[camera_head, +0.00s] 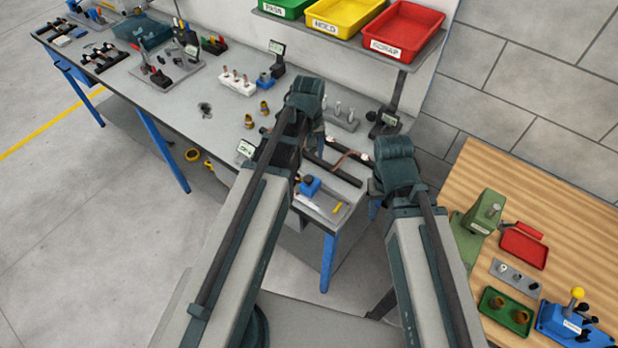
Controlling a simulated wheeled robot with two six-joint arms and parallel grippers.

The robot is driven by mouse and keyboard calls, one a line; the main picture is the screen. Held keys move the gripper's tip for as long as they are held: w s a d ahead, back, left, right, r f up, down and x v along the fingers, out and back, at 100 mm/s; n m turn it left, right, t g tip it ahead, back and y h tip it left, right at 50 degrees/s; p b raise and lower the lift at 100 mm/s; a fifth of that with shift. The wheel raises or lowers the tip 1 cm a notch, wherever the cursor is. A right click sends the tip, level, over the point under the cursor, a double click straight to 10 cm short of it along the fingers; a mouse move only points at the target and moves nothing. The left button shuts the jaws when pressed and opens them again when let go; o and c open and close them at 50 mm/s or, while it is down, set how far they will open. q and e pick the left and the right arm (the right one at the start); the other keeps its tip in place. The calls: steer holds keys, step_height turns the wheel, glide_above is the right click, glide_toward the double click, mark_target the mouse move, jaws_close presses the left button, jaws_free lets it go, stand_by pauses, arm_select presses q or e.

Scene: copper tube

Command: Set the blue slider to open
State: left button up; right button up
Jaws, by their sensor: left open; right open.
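A small blue block (310,187), which looks like the blue slider, sits on a grey plate (322,207) at the near right end of the grey workbench. A yellow strip lies on the same plate, to the right of the block. Any open or closed marking on it is too small to read. My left arm passes just left of the plate and my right arm is to its right. Nothing is seen touching the blue block.
Dark bars (345,174) with a copper tube (350,157) lie behind the plate. A shelf above holds green, yellow and red trays (403,28). A wooden table (548,205) at right carries a green press, a red tray and a blue clamp. Open floor lies left.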

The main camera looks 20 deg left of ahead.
mark_target(309, 178)
arm_select(q)
step_height(309, 178, down, 12)
steer(key=b, duration=1)
steer(key=shift+r+b, duration=0.2)
steer(key=shift+b, duration=0.1)
steer(key=shift+r, duration=0.1)
jaws_close()
steer(key=shift+s, duration=0.1)
stand_by(0.4)
